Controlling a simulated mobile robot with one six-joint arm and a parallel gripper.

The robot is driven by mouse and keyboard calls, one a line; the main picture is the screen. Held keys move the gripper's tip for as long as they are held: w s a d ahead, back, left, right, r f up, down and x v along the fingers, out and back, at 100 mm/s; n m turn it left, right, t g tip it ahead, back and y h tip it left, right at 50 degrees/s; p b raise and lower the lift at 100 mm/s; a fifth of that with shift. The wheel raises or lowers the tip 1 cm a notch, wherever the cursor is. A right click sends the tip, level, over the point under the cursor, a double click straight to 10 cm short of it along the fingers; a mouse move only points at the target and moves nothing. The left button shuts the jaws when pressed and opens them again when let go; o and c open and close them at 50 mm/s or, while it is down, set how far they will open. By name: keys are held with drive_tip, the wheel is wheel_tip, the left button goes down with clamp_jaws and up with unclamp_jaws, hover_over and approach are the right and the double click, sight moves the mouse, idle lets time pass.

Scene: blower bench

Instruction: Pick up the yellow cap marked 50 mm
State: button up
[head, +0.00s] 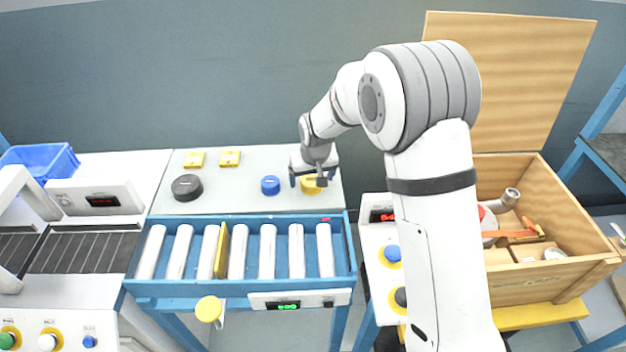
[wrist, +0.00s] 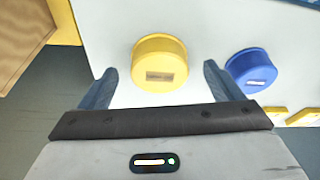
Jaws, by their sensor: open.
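A yellow round cap (wrist: 160,60) with a label too small to read stands on the white bench top in the wrist view. It lies between and just ahead of the two fingers of my gripper (wrist: 158,88), which is open and empty. In the head view the yellow cap (head: 311,185) is partly hidden under my gripper (head: 314,178), at the right end of the bench. A blue cap (wrist: 253,70) stands beside it, close outside one finger; it also shows in the head view (head: 270,185).
A black cap (head: 187,187) and two yellow square pieces (head: 229,158) sit farther left on the bench. A blue-framed roller tray (head: 245,278) runs along the front. An open wooden box (head: 545,280) with tools is at right. Bench room between the black and blue caps is clear.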

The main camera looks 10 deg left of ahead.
drive_tip(key=shift+w+f, duration=0.1)
drive_tip(key=shift+f, duration=0.25)
drive_tip(key=c, duration=1)
drive_tip(key=shift+c, duration=0.2)
